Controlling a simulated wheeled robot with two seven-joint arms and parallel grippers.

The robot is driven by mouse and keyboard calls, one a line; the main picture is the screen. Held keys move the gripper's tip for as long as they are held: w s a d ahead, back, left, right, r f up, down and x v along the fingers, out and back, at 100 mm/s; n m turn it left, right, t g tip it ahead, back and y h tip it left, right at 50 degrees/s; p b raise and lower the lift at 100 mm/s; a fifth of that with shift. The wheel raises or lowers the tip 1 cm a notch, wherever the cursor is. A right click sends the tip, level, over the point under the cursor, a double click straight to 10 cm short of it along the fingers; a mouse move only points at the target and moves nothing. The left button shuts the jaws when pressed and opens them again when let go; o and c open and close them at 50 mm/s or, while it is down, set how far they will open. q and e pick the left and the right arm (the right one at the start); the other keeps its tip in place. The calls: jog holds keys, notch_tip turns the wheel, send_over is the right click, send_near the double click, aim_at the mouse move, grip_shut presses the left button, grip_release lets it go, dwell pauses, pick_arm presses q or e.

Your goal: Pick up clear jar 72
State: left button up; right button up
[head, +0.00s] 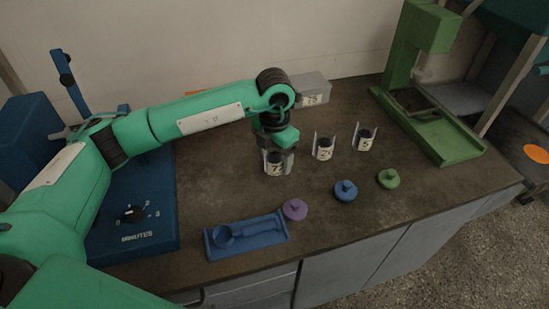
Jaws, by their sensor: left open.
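A clear jar with dark contents and a label that starts with 7 (274,169) stands upright on the dark bench; its upper part is hidden by my gripper. My left gripper (276,152) is open and points down right over this jar, its fingers around or beside the jar's top; I cannot tell if they touch it. Two more clear jars with labels stand to the right, one labelled about 21 (323,153) and one labelled 5 (364,144). My right gripper is not in view.
Purple (295,210), blue (345,191) and green (388,178) lids lie in front of the jars. A blue tray with a scoop (262,240) is at the front. A grey box (312,88) stands behind, a green stand (440,130) right, a blue device (135,235) left.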

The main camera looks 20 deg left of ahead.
pick_arm(q)
jog(key=shift+f, duration=0.2)
jog(key=shift+c, duration=0.4)
jog(key=c, duration=1)
jog(key=shift+r, duration=0.1)
jog(key=shift+c, duration=0.2)
